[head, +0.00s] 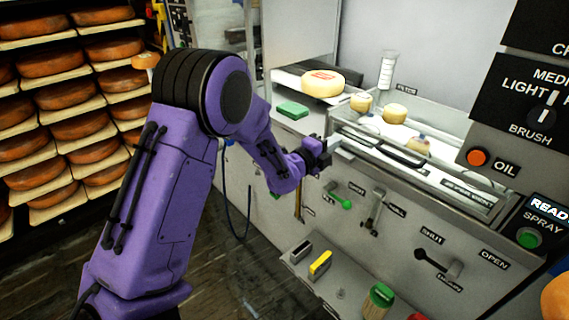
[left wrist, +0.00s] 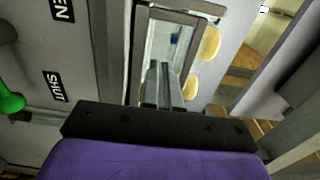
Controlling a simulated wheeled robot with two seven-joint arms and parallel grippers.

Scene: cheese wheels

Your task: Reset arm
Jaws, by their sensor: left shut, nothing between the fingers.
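My left arm is purple and comes in from the left in the head view. My left gripper (head: 318,153) is dark and small there, in front of the machine's grey front panel, near the left end of the glass-sided tray (head: 453,184). Its fingers are shut with nothing between them. In the left wrist view the closed fingers (left wrist: 163,88) point up the picture toward a framed glass pane. My right gripper is in neither view.
Cheese wheels (head: 52,64) fill shelves at the left. A pale cheese (head: 322,83) and a green block (head: 293,110) sit behind the gripper. A green-handled lever (head: 339,200), another lever (head: 375,212) and a lower ledge with a yellow block (head: 320,263) are on the panel side.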

